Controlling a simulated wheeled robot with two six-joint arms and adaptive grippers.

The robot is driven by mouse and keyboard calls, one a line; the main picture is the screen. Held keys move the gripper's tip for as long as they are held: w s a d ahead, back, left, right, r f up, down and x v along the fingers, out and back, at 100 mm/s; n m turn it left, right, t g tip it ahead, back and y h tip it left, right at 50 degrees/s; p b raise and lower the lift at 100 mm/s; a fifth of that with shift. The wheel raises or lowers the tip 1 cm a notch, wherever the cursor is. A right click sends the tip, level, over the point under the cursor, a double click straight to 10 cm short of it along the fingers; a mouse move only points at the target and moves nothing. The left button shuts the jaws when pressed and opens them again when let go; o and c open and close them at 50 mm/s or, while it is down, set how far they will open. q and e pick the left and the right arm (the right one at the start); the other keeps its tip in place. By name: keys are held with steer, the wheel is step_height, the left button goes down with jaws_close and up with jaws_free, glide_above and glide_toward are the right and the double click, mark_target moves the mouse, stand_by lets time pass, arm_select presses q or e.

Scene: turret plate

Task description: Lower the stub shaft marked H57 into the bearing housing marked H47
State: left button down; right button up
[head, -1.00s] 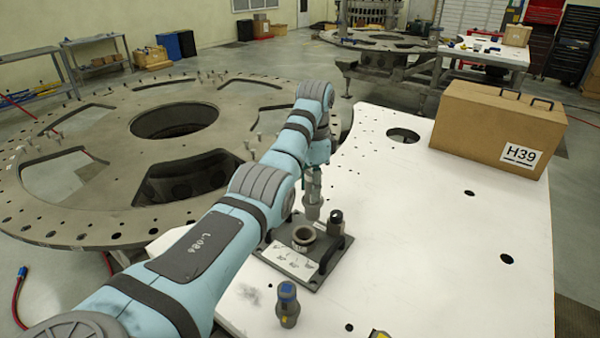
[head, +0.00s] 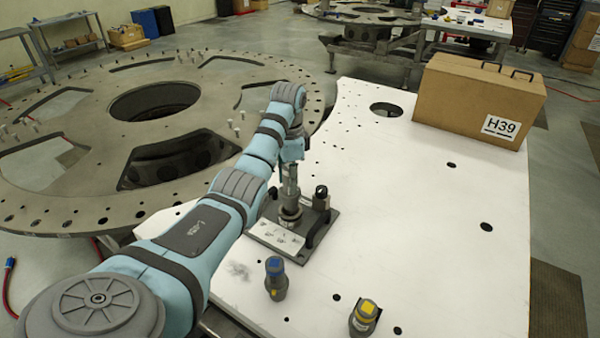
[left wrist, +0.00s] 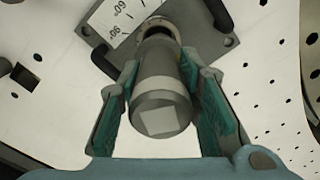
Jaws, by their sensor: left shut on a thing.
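My left gripper (head: 291,178) is shut on a grey stub shaft (head: 290,198) and holds it roughly upright over the bearing housing (head: 291,217). In the left wrist view the green-padded fingers (left wrist: 160,75) clasp the shaft (left wrist: 162,88) on both sides, and its square-marked end faces the camera. Its far end meets the ring of the housing (left wrist: 157,24); I cannot tell how deep it sits. The housing stands on a dark square base plate with a white angle-scale label. No H57 or H47 marking is readable. My right gripper is out of view.
A black-topped post (head: 321,197) and a dark handle stand close right of the housing. A blue-topped part (head: 275,278) and a yellow-topped part (head: 364,317) stand in front on the white plate (head: 420,220). A cardboard box marked H39 (head: 470,105) stands at the back right.

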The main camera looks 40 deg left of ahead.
arm_select(q)
steer(key=shift+s+f, duration=0.1)
steer(key=shift+f, duration=2.75)
steer(key=shift+a, duration=0.1)
steer(key=c, duration=1.1)
jaws_free()
